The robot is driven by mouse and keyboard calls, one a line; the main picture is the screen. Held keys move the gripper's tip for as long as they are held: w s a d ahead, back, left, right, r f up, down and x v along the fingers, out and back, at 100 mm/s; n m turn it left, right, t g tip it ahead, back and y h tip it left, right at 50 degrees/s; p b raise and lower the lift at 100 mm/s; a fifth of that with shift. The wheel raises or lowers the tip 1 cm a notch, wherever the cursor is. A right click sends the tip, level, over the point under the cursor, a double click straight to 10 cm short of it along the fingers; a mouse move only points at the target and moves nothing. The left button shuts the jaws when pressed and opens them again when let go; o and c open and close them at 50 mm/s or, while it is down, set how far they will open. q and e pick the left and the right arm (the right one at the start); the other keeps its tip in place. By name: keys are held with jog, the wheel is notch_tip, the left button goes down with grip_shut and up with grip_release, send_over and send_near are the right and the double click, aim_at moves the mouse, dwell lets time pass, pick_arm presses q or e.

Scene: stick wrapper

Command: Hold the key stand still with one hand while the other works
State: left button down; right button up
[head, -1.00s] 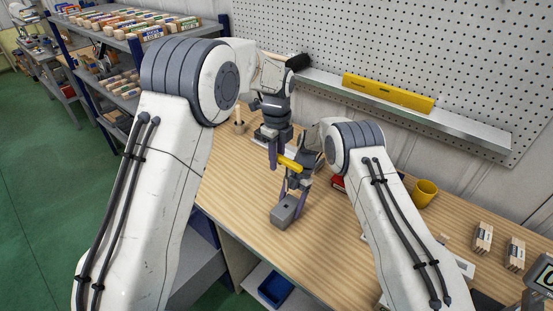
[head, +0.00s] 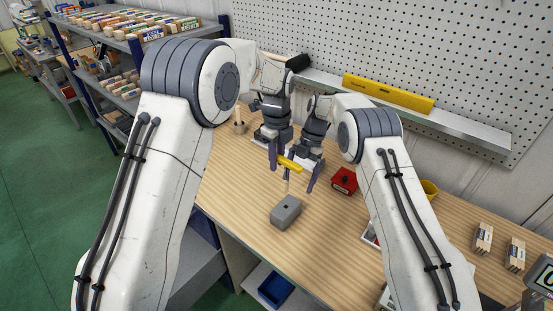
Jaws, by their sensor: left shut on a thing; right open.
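A grey block (head: 285,211) with a small dark hole in its top stands on the table below both grippers; I take it to be the base of the key stand. A yellow bar (head: 290,164) lies above it at the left gripper, with a thin pale rod (head: 287,185) showing beneath. Whether rod, bar and block are joined is unclear. My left gripper (head: 279,163) is shut on the yellow bar, its fingers partly hidden. My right gripper (head: 301,174) is open just right of the bar, above and behind the block; one of its fingers is hard to make out.
A red box (head: 344,181) sits right of the grippers. A yellow mug (head: 430,190) is partly behind my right arm. Wooden blocks (head: 483,238) stand at the right. A wooden holder (head: 239,127) is at the back left. The table front around the grey block is clear.

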pick_arm(q)
jog(key=shift+r, duration=0.1)
jog(key=shift+r+p, duration=0.8)
jog(key=shift+p, duration=0.1)
jog(key=shift+r+p, duration=2.1)
pick_arm(e)
jog(key=s+v, duration=0.1)
jog(key=v, duration=0.9)
jog(key=shift+a+r, duration=0.35)
jog(key=shift+s, duration=0.1)
